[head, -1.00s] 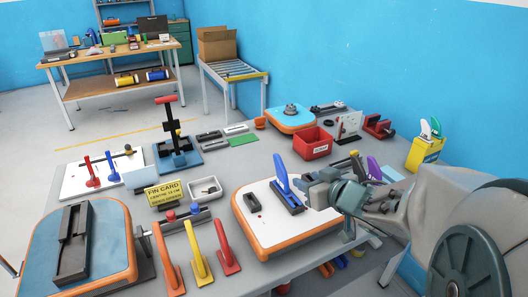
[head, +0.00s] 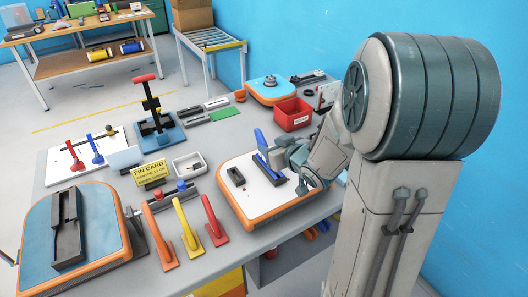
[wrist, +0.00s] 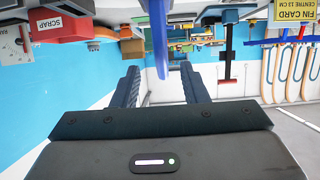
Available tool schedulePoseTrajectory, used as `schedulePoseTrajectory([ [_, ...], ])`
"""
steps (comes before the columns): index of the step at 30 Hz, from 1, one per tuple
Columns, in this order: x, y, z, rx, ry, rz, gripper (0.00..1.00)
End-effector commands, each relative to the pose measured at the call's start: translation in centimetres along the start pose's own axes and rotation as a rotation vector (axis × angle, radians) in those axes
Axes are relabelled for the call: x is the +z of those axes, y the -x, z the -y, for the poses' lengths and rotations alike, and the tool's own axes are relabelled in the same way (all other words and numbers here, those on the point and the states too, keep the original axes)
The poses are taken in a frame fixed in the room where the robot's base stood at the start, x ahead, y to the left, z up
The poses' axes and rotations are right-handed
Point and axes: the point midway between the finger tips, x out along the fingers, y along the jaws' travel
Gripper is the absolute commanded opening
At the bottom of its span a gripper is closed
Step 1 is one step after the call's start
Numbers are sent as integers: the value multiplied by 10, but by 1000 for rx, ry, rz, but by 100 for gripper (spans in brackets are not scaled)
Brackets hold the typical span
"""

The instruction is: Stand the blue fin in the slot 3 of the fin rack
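The blue fin (head: 261,141) stands upright in a long dark holder (head: 273,174) on the white board with an orange edge. My gripper (head: 283,158) is at its right side, low over the board and partly hidden by my wrist. In the wrist view, which is upside down, the blue fin (wrist: 157,40) reaches between my two dark fingers. The fingers (wrist: 160,87) are apart, with a visible gap on each side of the fin. I cannot identify the fin rack or its slot 3 with certainty.
The yellow fin card (head: 150,172), a white tray (head: 188,164) and a red scrap bin (head: 292,115) lie around the board (head: 237,197). My arm covers the right side.

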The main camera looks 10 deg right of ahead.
Motion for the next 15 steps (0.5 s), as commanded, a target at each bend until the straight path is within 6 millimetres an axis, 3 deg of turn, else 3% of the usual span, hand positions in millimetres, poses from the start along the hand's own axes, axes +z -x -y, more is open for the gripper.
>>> schedulePoseTrajectory([
  [9,0,-40,3,-1,0,1,40],
  [15,0,-46,3,0,1,1,40],
])
